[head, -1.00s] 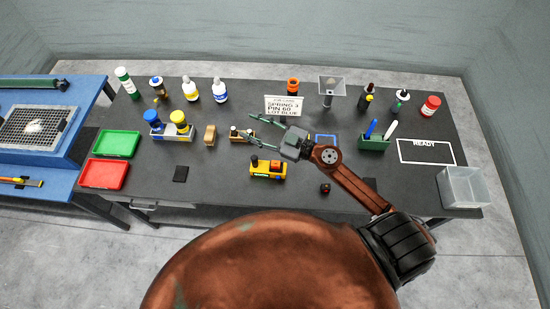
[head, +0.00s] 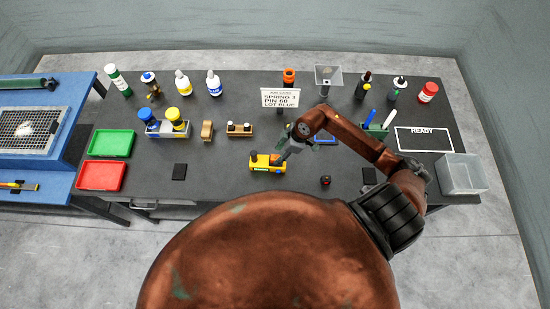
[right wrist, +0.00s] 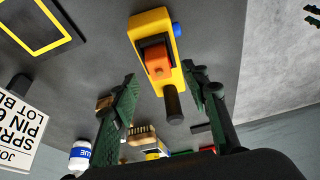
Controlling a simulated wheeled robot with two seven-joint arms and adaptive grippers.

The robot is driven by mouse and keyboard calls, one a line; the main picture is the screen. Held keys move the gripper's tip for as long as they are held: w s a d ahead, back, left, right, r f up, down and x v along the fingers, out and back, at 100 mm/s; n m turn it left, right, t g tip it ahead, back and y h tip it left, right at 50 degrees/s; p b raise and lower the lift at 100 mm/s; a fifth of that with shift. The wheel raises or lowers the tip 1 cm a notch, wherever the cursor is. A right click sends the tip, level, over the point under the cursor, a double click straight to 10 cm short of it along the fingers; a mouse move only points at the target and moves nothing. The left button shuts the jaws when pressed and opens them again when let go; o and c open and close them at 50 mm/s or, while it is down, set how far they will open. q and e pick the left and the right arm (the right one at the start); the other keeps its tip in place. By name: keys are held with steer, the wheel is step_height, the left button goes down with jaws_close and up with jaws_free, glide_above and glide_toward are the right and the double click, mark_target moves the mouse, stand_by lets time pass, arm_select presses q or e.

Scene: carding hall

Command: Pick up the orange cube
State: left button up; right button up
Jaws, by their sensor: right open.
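In the head view the orange cube (head: 275,160) shows as a small patch on the yellow vehicle (head: 259,168), at the middle front of the dark table. My right gripper (head: 283,153) is just above and beside the vehicle's right end, partly hiding it. In the right wrist view its green fingers (right wrist: 160,75) are apart, one each side of the vehicle's near end, with nothing gripped. A black peg (right wrist: 173,104) stands out between them. My left gripper is out of view.
Green (head: 111,155) and red trays (head: 101,190) are at left, a clear bin (head: 484,187) at right. Table front is mostly clear.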

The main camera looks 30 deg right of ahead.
mark_target(275, 158)
steer(key=shift+x, duration=1.7)
steer(key=shift+a, duration=0.1)
jaws_close()
